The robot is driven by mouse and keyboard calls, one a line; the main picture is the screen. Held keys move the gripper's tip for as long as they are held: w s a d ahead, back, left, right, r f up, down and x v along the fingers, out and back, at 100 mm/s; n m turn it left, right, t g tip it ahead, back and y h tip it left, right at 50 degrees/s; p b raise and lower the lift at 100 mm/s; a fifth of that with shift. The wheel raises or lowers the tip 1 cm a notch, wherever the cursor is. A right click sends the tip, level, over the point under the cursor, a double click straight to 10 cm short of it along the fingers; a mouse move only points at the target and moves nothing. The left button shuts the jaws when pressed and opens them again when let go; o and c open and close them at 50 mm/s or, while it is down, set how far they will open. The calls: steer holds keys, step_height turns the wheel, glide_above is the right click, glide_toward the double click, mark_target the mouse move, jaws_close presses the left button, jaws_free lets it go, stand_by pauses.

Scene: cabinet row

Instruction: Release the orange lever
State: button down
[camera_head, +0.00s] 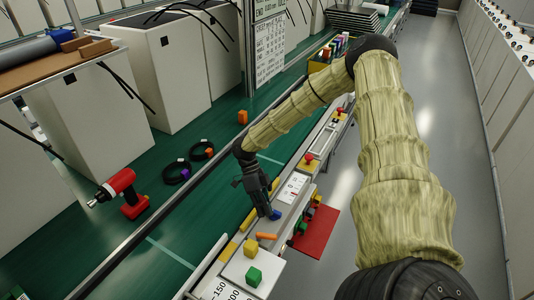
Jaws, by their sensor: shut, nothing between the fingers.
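The orange lever (266,236) is a short orange bar lying nearly flat on the light panel along the front edge of the green bench. My gripper (271,212) points down just beyond the lever in the picture. It is shut and empty, and it appears apart from the lever. A small blue piece (277,215) shows right at the fingertips; I cannot tell whether they touch it. The fingertips themselves are small and dark.
Yellow (251,249) and green (254,276) blocks sit on the panel nearer than the lever. A red plate (317,233) juts into the aisle. A red drill (124,193) and black cable coils (177,172) lie on the green bench. The grey aisle floor (440,90) is clear.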

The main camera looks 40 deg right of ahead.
steer(key=shift+p+v, duration=0.55)
steer(key=shift+v, duration=1.35)
steer(key=shift+a, duration=0.1)
